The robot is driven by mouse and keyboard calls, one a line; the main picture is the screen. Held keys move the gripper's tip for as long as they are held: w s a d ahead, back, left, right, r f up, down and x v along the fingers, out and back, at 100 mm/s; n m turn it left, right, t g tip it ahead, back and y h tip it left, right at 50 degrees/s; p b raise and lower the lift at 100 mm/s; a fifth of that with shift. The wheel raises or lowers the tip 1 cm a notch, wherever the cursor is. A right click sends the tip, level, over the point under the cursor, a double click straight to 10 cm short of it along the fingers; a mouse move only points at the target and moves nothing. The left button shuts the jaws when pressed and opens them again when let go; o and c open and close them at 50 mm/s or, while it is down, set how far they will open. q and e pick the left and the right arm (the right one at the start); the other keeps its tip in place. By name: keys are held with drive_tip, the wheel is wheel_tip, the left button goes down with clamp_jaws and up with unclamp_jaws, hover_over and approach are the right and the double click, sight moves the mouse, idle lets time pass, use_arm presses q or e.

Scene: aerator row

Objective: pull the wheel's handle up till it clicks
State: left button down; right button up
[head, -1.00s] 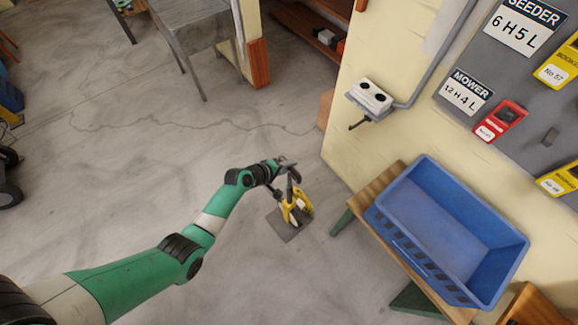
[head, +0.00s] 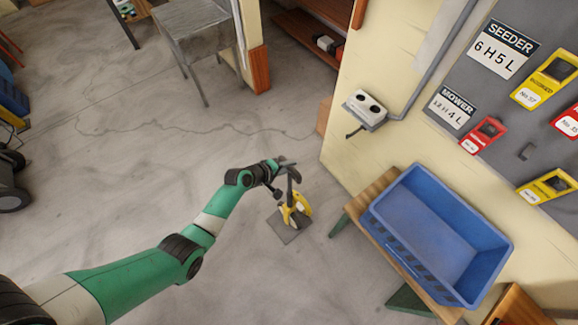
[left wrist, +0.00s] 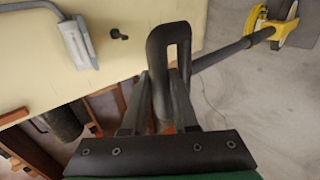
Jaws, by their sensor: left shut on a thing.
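The wheel's yellow frame (head: 299,211) stands on the floor over a flat grey plate (head: 284,232). A dark handle (head: 293,174) rises from it. In the left wrist view the handle's black looped grip (left wrist: 157,62) is close to the camera, and its dark shaft slopes up right to the yellow frame with a pale wheel (left wrist: 279,32). My left gripper (head: 285,166) is at the handle's top end. In the left wrist view its fingers (left wrist: 160,104) are shut on the grip, one on each side. The grip's lower end is hidden between them. My right gripper is not in view.
A blue crate (head: 376,212) sits on a wooden bench to the right of the wheel. A wall with a socket box (head: 365,108) stands behind the bench. A grey metal table (head: 196,29) is at the back.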

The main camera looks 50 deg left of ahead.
use_arm(q)
drive_tip(key=shift+r+p, duration=1.7)
drive_tip(key=shift+r, duration=0.3)
drive_tip(key=c, duration=0.6)
unclamp_jaws()
drive_tip(key=shift+f, duration=0.2)
drive_tip(key=shift+c, duration=0.2)
drive_tip(key=shift+s+r+p, duration=0.2)
drive_tip(key=shift+r+p, duration=0.15)
drive_tip(key=p+v, duration=0.7)
drive_tip(key=v, duration=0.1)
drive_tip(key=shift+s+p, duration=0.15)
drive_tip(key=shift+p, duration=0.2)
